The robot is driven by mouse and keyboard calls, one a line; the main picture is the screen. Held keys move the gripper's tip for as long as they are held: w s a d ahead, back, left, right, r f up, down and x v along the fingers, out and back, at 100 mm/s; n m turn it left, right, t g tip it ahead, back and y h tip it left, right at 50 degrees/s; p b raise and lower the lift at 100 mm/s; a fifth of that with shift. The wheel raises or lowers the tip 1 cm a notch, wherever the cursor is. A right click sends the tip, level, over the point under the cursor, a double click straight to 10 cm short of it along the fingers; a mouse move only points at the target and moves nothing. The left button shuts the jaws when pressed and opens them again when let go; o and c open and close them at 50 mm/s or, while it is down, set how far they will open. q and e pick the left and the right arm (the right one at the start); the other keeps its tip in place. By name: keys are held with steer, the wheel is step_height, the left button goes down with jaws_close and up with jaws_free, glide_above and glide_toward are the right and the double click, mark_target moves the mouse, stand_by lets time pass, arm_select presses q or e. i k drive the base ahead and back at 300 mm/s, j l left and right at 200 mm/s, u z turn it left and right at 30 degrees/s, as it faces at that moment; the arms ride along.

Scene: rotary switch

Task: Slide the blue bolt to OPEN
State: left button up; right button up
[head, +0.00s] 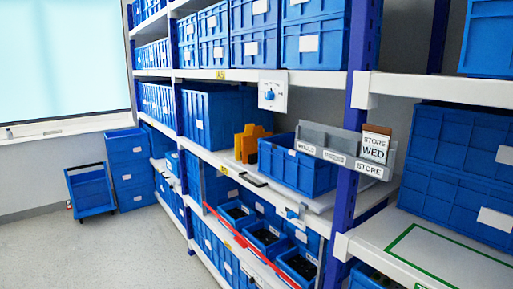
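A small pale fitting (294,214) with a bluish part sits at the front edge of the middle shelf, right of centre in the head view. It may be the blue bolt, but it is too small to tell its position, and no OPEN mark can be read. A white panel (279,84) with a blue rotary knob (270,95) hangs from the upper shelf edge. Neither of my grippers shows in the head view.
A red bar (245,242) runs along the front of the lower shelf bins. A black handle (254,180) lies at the middle shelf edge. A grey rack (330,137) holds a STORE WED card (374,148). Open floor (110,245) lies at left, with a blue cart (90,190).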

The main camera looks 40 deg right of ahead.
mark_target(291, 214)
steer(key=z, duration=1.4)
